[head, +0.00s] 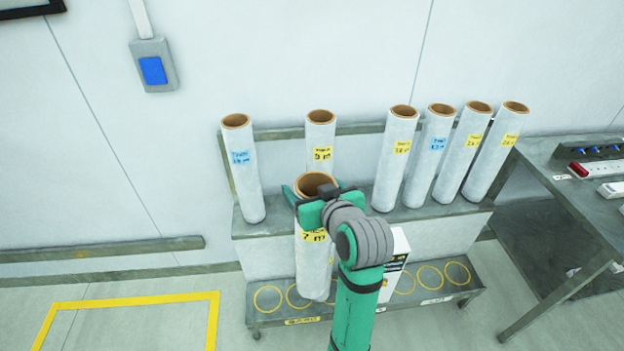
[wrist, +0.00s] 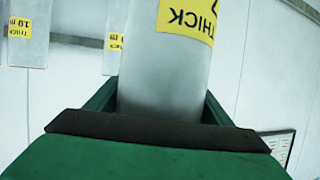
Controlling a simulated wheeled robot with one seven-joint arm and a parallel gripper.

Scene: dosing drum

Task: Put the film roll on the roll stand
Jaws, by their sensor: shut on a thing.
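A white film roll (head: 313,262) with a brown core and a yellow label is held upright by my gripper (head: 316,190), which is shut around its upper part. It hangs in front of the roll stand (head: 270,229). In the wrist view the held roll (wrist: 165,75) rises between the green fingers of my gripper (wrist: 160,105), its yellow label reading THICK. The stand has an upper shelf with several rolls standing on it and a lower shelf with yellow ring marks (head: 268,299). The held roll's lower end overlaps the lower shelf in the head view; I cannot tell whether it touches.
Standing rolls include one with a blue label (head: 241,170) at the left and one (head: 321,140) behind the held roll. A white box (head: 395,262) stands on the lower shelf, partly behind my arm. A grey table (head: 570,180) is at the right. Floor at the left is clear.

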